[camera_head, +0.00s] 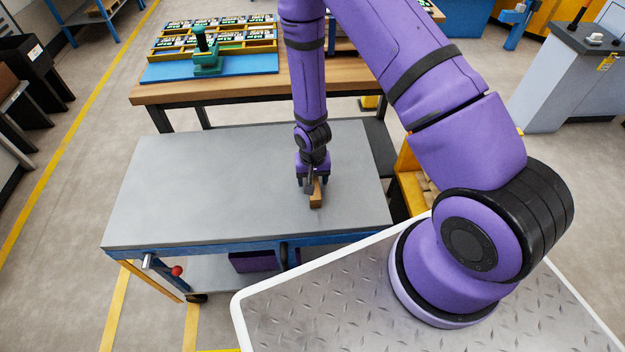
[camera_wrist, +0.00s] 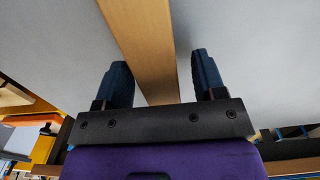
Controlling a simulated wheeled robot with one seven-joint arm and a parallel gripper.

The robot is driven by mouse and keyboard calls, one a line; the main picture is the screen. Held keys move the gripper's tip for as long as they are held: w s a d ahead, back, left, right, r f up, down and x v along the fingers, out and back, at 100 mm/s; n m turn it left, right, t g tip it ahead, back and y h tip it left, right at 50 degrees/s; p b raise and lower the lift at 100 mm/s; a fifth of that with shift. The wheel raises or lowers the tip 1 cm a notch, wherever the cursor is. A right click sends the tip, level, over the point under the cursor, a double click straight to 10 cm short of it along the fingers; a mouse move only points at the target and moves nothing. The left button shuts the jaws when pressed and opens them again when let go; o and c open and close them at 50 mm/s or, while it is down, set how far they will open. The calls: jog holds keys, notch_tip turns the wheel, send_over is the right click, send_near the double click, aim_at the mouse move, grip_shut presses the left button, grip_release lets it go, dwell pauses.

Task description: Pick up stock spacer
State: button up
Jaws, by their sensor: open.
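The stock spacer, a light brown wooden block (camera_head: 316,197), lies on the grey top of a cart (camera_head: 200,190) near its right front part. In the wrist view the spacer (camera_wrist: 143,35) runs as a long bar between the two dark fingers. My gripper (camera_head: 309,188) points down at the spacer in the head view and partly hides it. In the wrist view my gripper (camera_wrist: 159,62) is open, with a finger on either side of the spacer and a visible gap at each side.
The rest of the cart top is bare. Behind it stands a wooden bench (camera_head: 240,92) with a blue mat, yellow trays and a green tool (camera_head: 205,58). A grey cabinet (camera_head: 560,85) stands at the right.

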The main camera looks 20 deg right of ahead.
jog(key=c, duration=1.1)
